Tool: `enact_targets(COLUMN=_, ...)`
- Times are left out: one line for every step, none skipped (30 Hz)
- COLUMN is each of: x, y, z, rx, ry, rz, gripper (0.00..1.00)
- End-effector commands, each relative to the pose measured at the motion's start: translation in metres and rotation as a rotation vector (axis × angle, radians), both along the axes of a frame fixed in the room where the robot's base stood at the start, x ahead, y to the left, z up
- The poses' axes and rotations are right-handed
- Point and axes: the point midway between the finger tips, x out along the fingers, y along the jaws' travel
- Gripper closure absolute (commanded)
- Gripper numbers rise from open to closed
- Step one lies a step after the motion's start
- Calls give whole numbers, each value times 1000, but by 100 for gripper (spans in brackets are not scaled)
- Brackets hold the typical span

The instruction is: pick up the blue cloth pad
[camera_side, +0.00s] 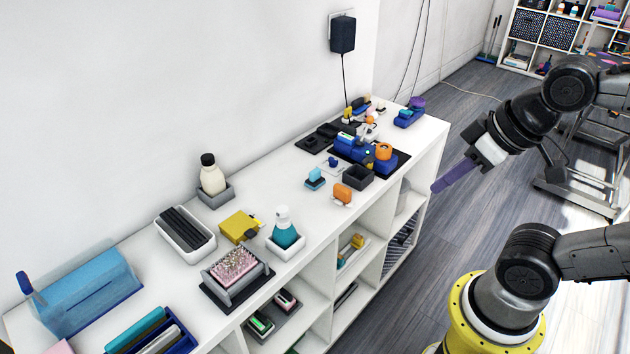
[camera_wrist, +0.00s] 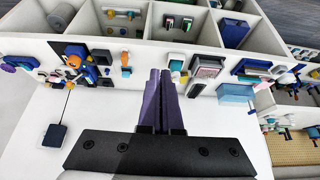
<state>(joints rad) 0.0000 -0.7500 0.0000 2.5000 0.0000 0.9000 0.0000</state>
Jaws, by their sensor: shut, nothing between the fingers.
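I cannot tell for sure which thing is the blue cloth pad. A large light blue block (camera_side: 88,290) lies at the left end of the white shelf top, and a teal slab (camera_side: 135,330) lies in front of it beside a dark blue holder. The light blue block also shows right of centre in the wrist view (camera_wrist: 236,93). My gripper (camera_side: 437,187) has purple fingers that are shut and empty. It hangs in the air off the right side of the shelf unit in the side view. The wrist view shows the closed fingers (camera_wrist: 160,76).
The white shelf top (camera_side: 330,215) carries a cream bottle (camera_side: 212,175), a teal spray bottle (camera_side: 284,228), a pink bristled tray (camera_side: 235,268), a yellow pad (camera_side: 238,226) and a white tray (camera_side: 185,238). Small blue and orange items crowd its far end.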

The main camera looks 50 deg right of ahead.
Motion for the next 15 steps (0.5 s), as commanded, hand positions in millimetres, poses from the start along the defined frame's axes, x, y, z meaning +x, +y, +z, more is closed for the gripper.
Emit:
enact_targets(x=0, y=0, z=0, rx=0, ry=0, rz=0, gripper=89)
enact_targets(x=0, y=0, z=0, rx=0, ry=0, rz=0, gripper=84)
enact_targets(x=0, y=0, z=0, rx=0, ry=0, rz=0, gripper=77)
enact_targets(x=0, y=0, z=0, rx=0, ry=0, rz=0, gripper=71)
enact_targets(x=0, y=0, z=0, rx=0, ry=0, rz=0, gripper=66)
enact_targets(x=0, y=0, z=0, rx=0, ry=0, rz=0, gripper=59)
enact_targets(x=0, y=0, z=0, rx=0, ry=0, rz=0, gripper=53)
enact_targets(x=0, y=0, z=0, rx=0, ry=0, rz=0, gripper=48)
enact_targets(x=0, y=0, z=0, rx=0, ry=0, rz=0, gripper=41)
enact_targets(x=0, y=0, z=0, rx=0, ry=0, rz=0, gripper=35)
enact_targets(x=0, y=0, z=0, rx=0, ry=0, rz=0, gripper=30)
enact_targets(x=0, y=0, z=0, rx=0, ry=0, rz=0, gripper=23)
enact_targets(x=0, y=0, z=0, rx=0, ry=0, rz=0, gripper=17)
enact_targets(x=0, y=0, z=0, rx=0, ry=0, rz=0, gripper=12)
enact_targets(x=0, y=0, z=0, rx=0, ry=0, rz=0, gripper=9)
